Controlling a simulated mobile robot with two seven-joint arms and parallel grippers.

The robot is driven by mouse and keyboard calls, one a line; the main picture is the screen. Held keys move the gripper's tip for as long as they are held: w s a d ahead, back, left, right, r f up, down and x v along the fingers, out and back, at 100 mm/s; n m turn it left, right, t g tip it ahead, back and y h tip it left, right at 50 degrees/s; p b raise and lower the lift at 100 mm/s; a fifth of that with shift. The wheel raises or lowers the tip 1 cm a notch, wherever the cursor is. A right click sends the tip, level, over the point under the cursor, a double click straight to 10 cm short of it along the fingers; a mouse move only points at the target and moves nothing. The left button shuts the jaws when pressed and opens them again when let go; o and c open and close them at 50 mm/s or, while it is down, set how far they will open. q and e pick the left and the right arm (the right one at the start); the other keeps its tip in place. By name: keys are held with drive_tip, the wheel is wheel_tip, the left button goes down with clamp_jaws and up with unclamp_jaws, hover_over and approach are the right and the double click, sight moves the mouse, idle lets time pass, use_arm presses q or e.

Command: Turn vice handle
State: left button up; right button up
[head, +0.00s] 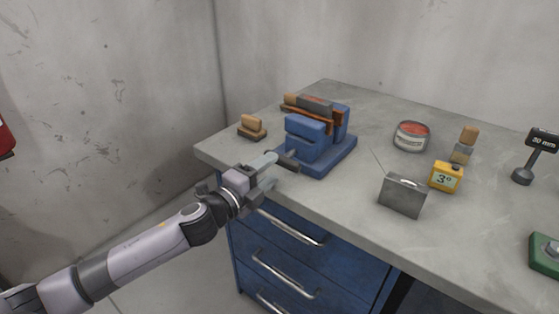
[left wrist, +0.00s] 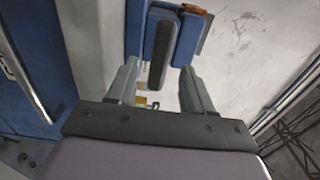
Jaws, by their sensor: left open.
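The blue vice (head: 312,150) stands on the workbench near its front left edge, with a wooden and metal piece (head: 312,105) lying across its top. Its dark handle (head: 288,162) sticks out toward the front. My left gripper (head: 268,164) is at the front of the vice, right by the handle. In the left wrist view the handle (left wrist: 157,60) appears as a dark bar between the two fingers of my left gripper (left wrist: 158,75). The fingers are open, with a gap visible on both sides of the bar. My right gripper is not in view.
The grey workbench (head: 365,175) has blue drawers (head: 290,250) with metal handles below its front edge. A wooden brush-like block (head: 252,128) lies left of the vice. A can (head: 411,136), a grey metal box (head: 403,196) and a yellow device (head: 446,177) stand to the right.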

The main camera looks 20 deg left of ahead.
sight(279, 163)
use_arm(q)
drive_tip(key=shift+x, duration=2.55)
clamp_jaws()
